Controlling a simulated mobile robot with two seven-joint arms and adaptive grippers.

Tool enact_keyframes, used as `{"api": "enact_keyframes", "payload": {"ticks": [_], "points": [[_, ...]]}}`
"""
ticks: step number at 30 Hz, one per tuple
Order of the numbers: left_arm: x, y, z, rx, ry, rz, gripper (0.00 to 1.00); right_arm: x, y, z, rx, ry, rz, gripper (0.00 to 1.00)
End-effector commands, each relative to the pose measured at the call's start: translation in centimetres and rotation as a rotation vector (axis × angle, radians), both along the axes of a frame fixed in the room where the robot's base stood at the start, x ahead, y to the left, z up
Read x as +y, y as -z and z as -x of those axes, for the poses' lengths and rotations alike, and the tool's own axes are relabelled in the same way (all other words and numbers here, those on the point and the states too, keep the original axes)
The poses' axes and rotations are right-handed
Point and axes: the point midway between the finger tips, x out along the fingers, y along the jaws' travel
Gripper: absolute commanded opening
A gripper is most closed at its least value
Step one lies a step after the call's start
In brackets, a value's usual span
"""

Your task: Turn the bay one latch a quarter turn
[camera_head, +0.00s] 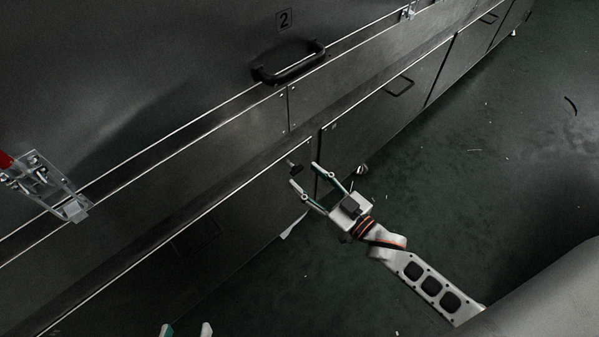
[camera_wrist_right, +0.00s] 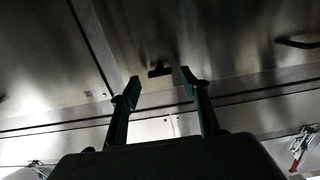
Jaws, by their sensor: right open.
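A small black latch knob (camera_head: 296,168) sits on the lower steel panel, just beyond my right fingertips in the head view. In the right wrist view the black latch (camera_wrist_right: 160,70) shows ahead, centred between the fingertips. No bay number is readable beside it. My right gripper (camera_head: 304,174) is open and empty, with its fingers pointing at the panel; the fingers also show in the right wrist view (camera_wrist_right: 160,80). Whether they touch the latch cannot be told. My left gripper (camera_head: 186,330) shows only its two separated fingertips at the bottom edge, with nothing visible between them.
A red-handled metal clasp (camera_head: 45,187) is on the left ledge. A black bar handle (camera_head: 290,65) juts out below a plate marked 2 (camera_head: 284,20). Another handle (camera_head: 399,86) is on a lower panel farther right. Dark green floor (camera_head: 480,140) lies open at right, with scattered scraps.

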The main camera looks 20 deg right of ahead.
Motion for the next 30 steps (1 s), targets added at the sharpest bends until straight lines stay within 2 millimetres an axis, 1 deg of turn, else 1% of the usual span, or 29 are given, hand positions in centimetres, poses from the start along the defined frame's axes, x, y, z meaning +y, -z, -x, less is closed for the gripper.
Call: {"api": "enact_keyframes", "payload": {"ticks": [1, 6, 10, 17, 20, 21, 22, 30], "points": [[-0.1, 0.1, 0.0, 0.003, -0.002, 0.006, 0.4, 0.3, 0.4, -0.6, 0.004, 0.0, 0.0, 0.46], [-0.4, 0.1, 0.0, 0.004, -0.007, 0.028, 0.4, 0.9, 0.3, -2.1, 0.003, 0.0, 0.0, 0.46], [-0.5, 0.0, 0.0, 0.003, -0.008, 0.035, 0.4, 1.0, 0.2, -2.6, 0.004, 0.0, 0.0, 0.46], [-0.5, -0.1, 0.0, 0.001, -0.008, 0.036, 0.4, 1.1, 0.1, -2.7, 0.003, 0.0, 0.001, 0.46], [-0.5, -0.1, 0.0, 0.001, -0.008, 0.036, 0.4, 1.0, 0.1, -2.7, 0.003, 0.0, 0.001, 0.22], [-0.5, -0.1, 0.0, 0.001, -0.008, 0.036, 0.4, 1.0, 0.1, -2.7, 0.003, 0.0, 0.001, 0.12], [-0.5, -0.1, 0.0, 0.001, -0.008, 0.036, 0.4, 1.0, 0.1, -2.7, 0.003, 0.0, 0.001, 0.07], [-0.5, -0.2, -0.1, 0.0, -0.008, 0.035, 0.4, 1.0, 0.1, -2.7, -0.001, 0.0, 0.012, 0.07]]}}
